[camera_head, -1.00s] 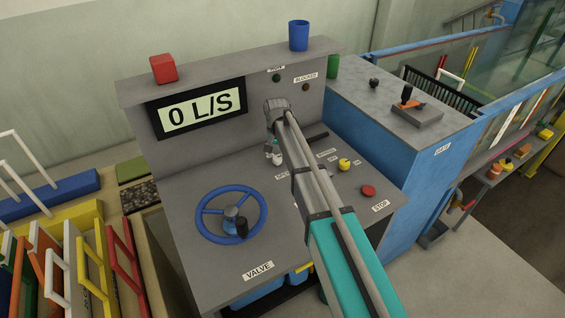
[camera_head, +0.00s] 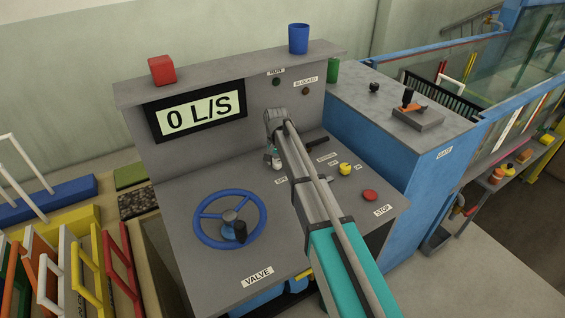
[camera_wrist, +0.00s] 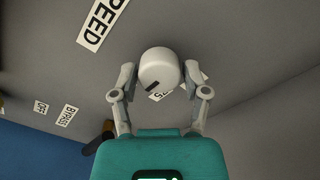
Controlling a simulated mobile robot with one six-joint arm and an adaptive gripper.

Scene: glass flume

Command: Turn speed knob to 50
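The speed knob (camera_wrist: 158,68) is a pale grey round cap with a dark pointer mark, seen in the wrist view. My gripper (camera_wrist: 157,78) is open, with one finger on each side of the knob and a narrow gap on both sides. A white SPEED label (camera_wrist: 97,18) lies on the panel nearby, and another label is partly hidden behind the knob. In the head view my gripper (camera_head: 275,158) is low over the console, beneath my arm, and I cannot make out the knob there. The display (camera_head: 198,109) reads 0 L/S.
The console (camera_head: 180,262) carries a blue valve wheel (camera_head: 230,219) at left, a red stop button (camera_head: 370,195) and a yellow knob (camera_head: 345,169) at right. The upright back panel (camera_head: 265,115) stands close behind my gripper. A blue gate cabinet (camera_head: 385,155) adjoins at right.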

